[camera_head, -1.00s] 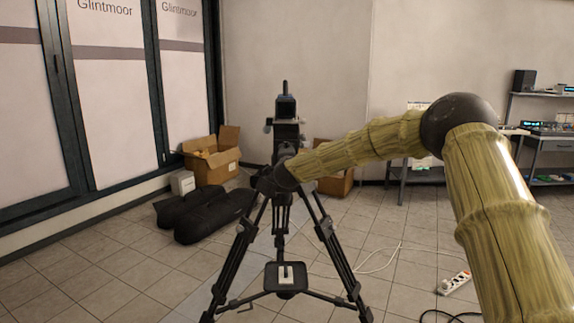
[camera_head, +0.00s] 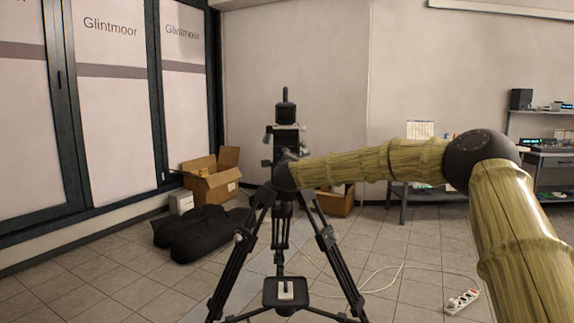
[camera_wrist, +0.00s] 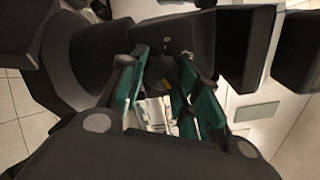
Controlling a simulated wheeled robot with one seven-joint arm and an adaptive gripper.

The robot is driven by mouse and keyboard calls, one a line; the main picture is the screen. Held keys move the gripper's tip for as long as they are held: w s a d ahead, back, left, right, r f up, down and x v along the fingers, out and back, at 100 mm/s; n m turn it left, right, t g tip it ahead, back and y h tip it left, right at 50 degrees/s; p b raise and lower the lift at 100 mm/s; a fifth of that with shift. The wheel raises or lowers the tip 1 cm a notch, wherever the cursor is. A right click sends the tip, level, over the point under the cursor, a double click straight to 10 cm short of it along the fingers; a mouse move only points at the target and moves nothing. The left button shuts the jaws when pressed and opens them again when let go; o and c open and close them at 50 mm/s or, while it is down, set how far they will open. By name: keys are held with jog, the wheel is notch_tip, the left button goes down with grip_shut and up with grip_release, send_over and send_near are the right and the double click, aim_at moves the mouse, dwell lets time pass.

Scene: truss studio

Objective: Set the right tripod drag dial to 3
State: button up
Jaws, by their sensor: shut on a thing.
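The black tripod (camera_head: 281,208) stands upright on the tiled floor in the middle of the head view, with its dark head (camera_head: 286,135) on top. My arm reaches in from the right to the tripod head, and its end hides the dial there. In the wrist view my gripper (camera_wrist: 172,82), with green-padded fingers, is shut on a small dark round part, which appears to be the drag dial (camera_wrist: 164,72). The fingers cover most of the dial, and no number can be read.
Black padded bags (camera_head: 195,235) and an open cardboard box (camera_head: 210,177) lie left of the tripod. Another box (camera_head: 336,201) is behind it. A white cable and power strip (camera_head: 462,301) lie on the floor at right. A shelf with equipment stands at the right wall.

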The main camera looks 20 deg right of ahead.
jog(key=shift+f, duration=0.2)
jog(key=o, duration=1)
jog(key=shift+d, duration=0.15)
jog(key=shift+r, duration=0.1)
jog(key=shift+s, duration=0.1)
jog(key=v, duration=1.2)
